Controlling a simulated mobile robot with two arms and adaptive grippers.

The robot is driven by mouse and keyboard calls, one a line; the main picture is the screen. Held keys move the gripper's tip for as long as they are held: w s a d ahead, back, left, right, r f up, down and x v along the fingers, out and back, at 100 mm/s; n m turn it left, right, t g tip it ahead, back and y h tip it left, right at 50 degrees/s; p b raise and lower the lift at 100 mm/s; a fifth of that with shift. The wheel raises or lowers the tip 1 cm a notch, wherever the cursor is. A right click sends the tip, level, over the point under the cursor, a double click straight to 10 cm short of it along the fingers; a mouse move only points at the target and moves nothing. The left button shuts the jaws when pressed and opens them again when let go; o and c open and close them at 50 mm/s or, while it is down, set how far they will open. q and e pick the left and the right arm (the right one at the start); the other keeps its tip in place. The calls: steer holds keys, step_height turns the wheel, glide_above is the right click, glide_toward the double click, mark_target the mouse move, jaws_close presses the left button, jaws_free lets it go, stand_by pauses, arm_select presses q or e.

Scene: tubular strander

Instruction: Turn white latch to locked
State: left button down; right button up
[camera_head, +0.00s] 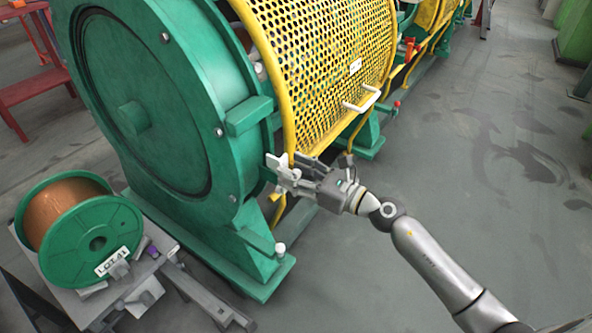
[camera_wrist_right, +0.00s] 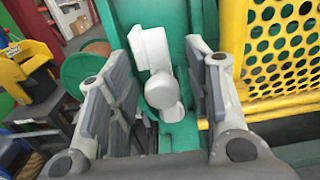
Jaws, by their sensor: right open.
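The white latch (camera_wrist_right: 152,48) has a flat plate and a round knob. In the right wrist view it stands between the two fingers of my right gripper (camera_wrist_right: 155,85), against the green frame. In the head view the latch (camera_head: 273,161) is at the lower front corner of the yellow guard, partly hidden by the fingers. My right gripper (camera_head: 291,174) is open around the latch, with visible gaps to the knob on both sides in the wrist view. I cannot tell its exact depth over the latch. My left gripper is not in view.
The yellow perforated guard (camera_head: 325,50) with a white handle (camera_head: 364,99) lies just right of the latch. The green machine housing (camera_head: 150,90) is on the left. A copper-wire spool (camera_head: 97,243) sits on a low cart. The floor at right is clear.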

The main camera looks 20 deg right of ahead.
jaws_close()
stand_by(0.3)
